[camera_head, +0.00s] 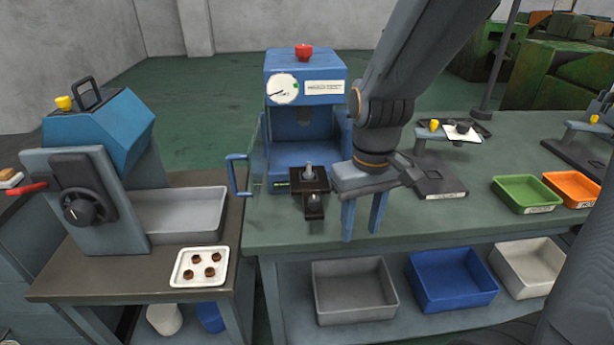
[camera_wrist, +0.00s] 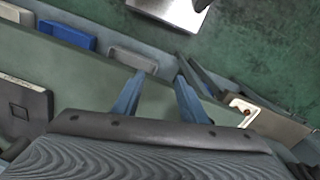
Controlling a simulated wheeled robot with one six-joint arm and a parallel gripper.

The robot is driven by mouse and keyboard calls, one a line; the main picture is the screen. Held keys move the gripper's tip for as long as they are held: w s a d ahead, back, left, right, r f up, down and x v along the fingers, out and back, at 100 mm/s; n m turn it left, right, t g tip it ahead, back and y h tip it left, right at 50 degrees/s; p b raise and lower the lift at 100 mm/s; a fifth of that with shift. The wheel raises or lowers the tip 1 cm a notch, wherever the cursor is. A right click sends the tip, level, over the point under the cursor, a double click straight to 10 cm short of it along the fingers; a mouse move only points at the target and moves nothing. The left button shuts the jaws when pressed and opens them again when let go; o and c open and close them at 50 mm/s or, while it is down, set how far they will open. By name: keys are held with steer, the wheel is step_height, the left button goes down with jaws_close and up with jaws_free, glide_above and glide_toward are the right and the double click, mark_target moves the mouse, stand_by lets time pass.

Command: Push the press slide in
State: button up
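The blue press (camera_head: 305,115) stands on the green bench, with a round white dial and a red knob on its top. Its dark slide (camera_head: 310,190) sticks out of the front over the bench, with a metal post on it and a small knob at its near end. A blue handle (camera_head: 237,175) is on the press's left side. My gripper (camera_head: 362,222) hangs to the right of and nearer than the slide, apart from it. Its two blue fingers point down, spread with a gap and nothing between them. The fingers also show in the wrist view (camera_wrist: 157,95).
A blue-topped machine (camera_head: 98,140) with a hand wheel and a white tray (camera_head: 178,283) of small brown parts stand on the left table. Green (camera_head: 525,193) and orange (camera_head: 572,187) trays lie at the right. Grey, blue and white bins sit on the lower shelf.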

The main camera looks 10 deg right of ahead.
mark_target(315, 198)
steer(key=w+a+r+n+p, duration=0.1)
steer(key=a+r+n+p, duration=0.1)
steer(key=r+p, duration=0.1)
steer(key=w+a+r+n+p, duration=0.2)
steer(key=a+r+p, duration=0.1)
steer(key=r, duration=0.2)
steer(key=w+a+r+n+p, duration=0.1)
steer(key=a+r+p, duration=0.1)
steer(key=r, duration=0.3)
steer(key=shift+w+a+r+n+p, duration=0.1)
steer(key=shift+w+a+n+p, duration=0.1)
steer(key=shift+a+n+p, duration=0.4)
steer(key=shift+a+f, duration=0.25)
steer(key=shift+f, duration=0.1)
steer(key=shift+f+p, duration=0.8)
steer(key=shift+f, duration=2.65)
steer(key=shift+w, duration=0.1)
jaws_close()
